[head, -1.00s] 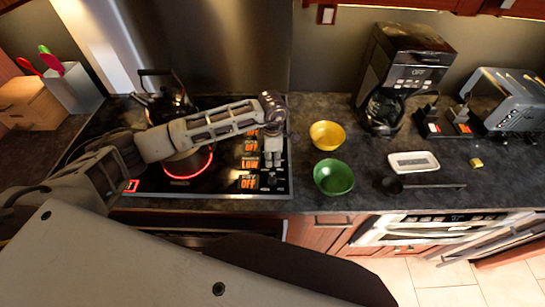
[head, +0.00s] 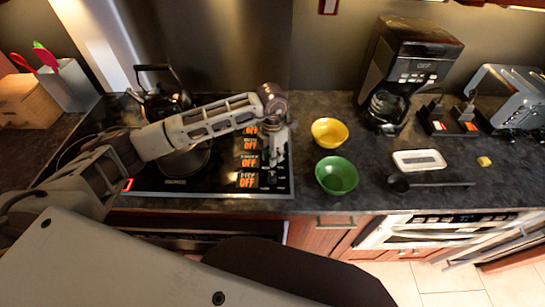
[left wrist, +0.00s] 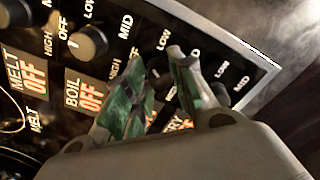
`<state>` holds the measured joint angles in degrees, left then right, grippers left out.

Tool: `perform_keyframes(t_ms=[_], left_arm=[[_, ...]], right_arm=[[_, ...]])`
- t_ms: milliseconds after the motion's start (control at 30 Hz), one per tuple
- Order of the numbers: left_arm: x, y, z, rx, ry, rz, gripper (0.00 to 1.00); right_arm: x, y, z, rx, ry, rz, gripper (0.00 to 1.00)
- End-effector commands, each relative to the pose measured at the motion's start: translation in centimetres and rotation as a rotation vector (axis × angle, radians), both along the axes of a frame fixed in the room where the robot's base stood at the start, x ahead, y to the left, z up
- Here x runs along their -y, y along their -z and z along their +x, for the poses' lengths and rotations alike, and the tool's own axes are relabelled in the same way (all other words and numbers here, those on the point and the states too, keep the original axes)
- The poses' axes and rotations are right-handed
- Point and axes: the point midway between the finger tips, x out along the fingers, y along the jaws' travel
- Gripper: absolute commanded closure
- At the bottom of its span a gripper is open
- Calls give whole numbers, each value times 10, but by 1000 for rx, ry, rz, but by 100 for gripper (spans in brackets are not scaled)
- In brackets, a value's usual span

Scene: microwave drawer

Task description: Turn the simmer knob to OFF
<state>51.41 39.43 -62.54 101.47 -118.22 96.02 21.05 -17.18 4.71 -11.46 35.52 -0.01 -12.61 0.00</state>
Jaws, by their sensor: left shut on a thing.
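The cooktop's control panel has a column of orange displays beside the knobs. In the head view the third display (head: 249,161), in the simmer place, appears to read OFF. My left gripper (head: 275,160) reaches down over the knob column next to it. In the left wrist view the left gripper's green-padded fingers (left wrist: 158,72) are closed around a dark knob (left wrist: 160,68), which seems to be the simmer knob. The fingers hide most of it and its label. The MELT display (left wrist: 25,72) and BOIL display (left wrist: 85,95) read OFF. My right gripper is not in view.
A dark pan (head: 185,160) and a kettle (head: 165,98) stand on the cooktop. A yellow bowl (head: 329,132) and a green bowl (head: 337,175) stand just right of the panel. A coffee maker (head: 405,75) is farther right. The counter's front edge runs below.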

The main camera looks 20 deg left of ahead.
Motion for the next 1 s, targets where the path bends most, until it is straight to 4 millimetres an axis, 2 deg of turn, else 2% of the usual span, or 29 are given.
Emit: perform_keyframes(t_ms=[600, 1000], left_arm=[[0, 0, 1, 4, -442, -1, 99], [0, -1, 1, 4, -587, -1, 99]], right_arm=[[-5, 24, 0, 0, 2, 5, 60], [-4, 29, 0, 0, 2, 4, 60]])
